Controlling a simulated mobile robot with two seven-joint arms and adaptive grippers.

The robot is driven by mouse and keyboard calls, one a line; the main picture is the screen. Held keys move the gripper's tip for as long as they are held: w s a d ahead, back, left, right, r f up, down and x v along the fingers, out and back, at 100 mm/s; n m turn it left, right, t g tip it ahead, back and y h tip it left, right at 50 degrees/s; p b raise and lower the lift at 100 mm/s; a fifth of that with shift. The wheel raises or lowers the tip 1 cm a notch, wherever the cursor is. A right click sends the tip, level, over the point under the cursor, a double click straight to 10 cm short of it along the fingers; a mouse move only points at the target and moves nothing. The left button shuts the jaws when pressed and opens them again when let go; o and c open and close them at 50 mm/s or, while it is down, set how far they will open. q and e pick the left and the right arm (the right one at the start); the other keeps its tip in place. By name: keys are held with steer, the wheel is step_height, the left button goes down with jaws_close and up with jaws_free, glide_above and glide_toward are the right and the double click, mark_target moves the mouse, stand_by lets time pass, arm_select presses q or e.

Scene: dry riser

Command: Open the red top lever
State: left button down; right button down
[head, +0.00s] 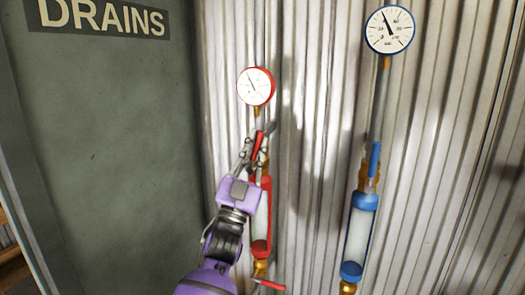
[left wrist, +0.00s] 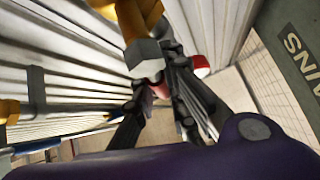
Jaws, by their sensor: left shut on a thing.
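The red top lever (head: 258,145) is on the brass valve below the red-rimmed gauge, close to vertical in the head view. My left gripper (head: 250,153), on its purple arm, is at this lever with its fingers shut on it. In the left wrist view my dark gripper fingers (left wrist: 160,98) close around a red part, and a red end (left wrist: 201,66) shows just beyond them. The fingers hide part of the lever and valve. My right gripper is not in view.
The red-rimmed gauge (head: 256,86) is above and a red-capped clear cylinder (head: 264,205) below. A lower red lever (head: 271,285) is near the bottom edge. A blue-rimmed gauge (head: 389,30), blue lever (head: 375,160) and blue-capped cylinder (head: 358,235) stand right. Corrugated wall (head: 455,160) is behind.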

arm_select(q)
steer(key=n+y, duration=0.1)
steer(key=n+t+y, duration=0.1)
steer(key=n+y, duration=0.1)
steer(key=shift+w+a+r, duration=0.1)
steer(key=shift+a+r, duration=0.1)
steer(key=shift+a, duration=0.2)
steer(key=shift+w+a+n+t+y, duration=0.1)
steer(key=shift+a+n+t+y, duration=0.05)
steer(key=shift+n+y, duration=0.4)
steer(key=shift+a+n+t+y, duration=0.1)
steer(key=shift+n+t+y, duration=0.05)
steer(key=shift+n+y, duration=0.4)
steer(key=shift+n, duration=0.3)
steer(key=shift+a+y, duration=0.1)
steer(key=shift+y, duration=0.3)
steer(key=c, duration=1.8)
jaws_free()
steer(key=shift+o, duration=0.2)
